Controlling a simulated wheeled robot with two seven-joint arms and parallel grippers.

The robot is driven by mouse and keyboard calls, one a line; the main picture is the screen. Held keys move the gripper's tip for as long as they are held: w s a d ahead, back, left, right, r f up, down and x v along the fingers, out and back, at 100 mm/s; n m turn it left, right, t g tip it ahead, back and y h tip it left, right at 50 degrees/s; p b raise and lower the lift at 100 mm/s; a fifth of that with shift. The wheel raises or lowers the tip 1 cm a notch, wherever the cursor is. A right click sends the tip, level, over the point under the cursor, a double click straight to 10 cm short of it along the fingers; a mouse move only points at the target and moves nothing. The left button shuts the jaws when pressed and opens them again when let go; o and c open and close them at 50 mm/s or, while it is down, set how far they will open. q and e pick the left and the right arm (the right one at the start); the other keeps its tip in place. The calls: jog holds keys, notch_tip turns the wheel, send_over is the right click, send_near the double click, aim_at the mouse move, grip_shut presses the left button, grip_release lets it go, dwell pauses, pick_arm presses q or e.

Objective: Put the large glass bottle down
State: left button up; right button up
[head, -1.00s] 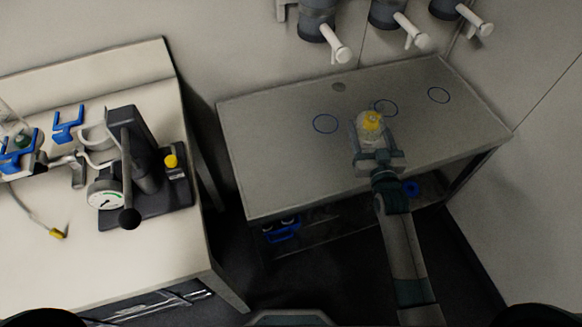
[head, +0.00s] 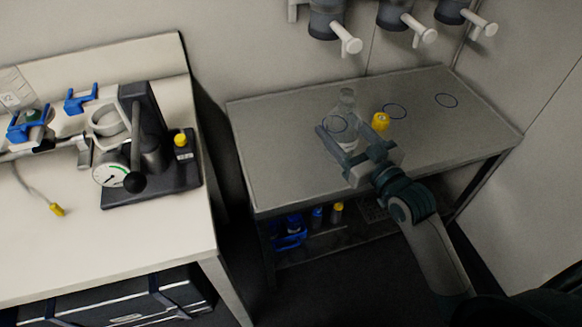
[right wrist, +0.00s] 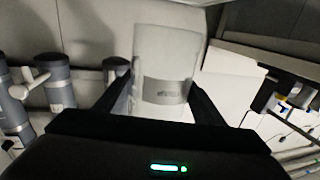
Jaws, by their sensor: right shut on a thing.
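The large glass bottle (head: 346,104) is clear, and it looks upright between the fingers of my right gripper (head: 345,140). My right gripper is shut on it. In the head view it overlaps the left blue ring on the grey table (head: 270,165); I cannot tell whether its base touches the tabletop. In the right wrist view the bottle (right wrist: 168,60) is pale, with a grey printed band, between the two dark fingers (right wrist: 165,98). A yellow-capped item (head: 380,121) stands just right of the bottle, near the middle ring (head: 395,111). My left gripper is out of view.
The right ring (head: 447,100) is empty. Grey cylinders with white handles (head: 395,15) hang on the wall behind. Blue and yellow items (head: 318,217) sit on the lower shelf. A white bench (head: 110,245) at left carries a pump with a gauge (head: 110,174).

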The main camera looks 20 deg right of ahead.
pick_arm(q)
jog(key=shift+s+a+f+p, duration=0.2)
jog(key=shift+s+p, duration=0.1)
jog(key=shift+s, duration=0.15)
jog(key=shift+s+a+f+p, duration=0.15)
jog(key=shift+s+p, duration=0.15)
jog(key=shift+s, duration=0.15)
pick_arm(e)
jog(key=w+a+f, duration=0.7)
jog(key=w+a, duration=0.1)
jog(key=shift+w, duration=0.3)
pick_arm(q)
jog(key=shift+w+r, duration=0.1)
pick_arm(e)
notch_tip(320, 180, down, 3)
jog(key=shift+f, duration=0.1)
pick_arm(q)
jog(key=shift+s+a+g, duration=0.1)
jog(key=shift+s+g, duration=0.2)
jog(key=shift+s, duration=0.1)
pick_arm(e)
jog(key=shift+f, duration=0.4)
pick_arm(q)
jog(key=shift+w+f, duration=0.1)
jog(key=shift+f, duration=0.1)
pick_arm(e)
jog(key=shift+f, duration=0.15)
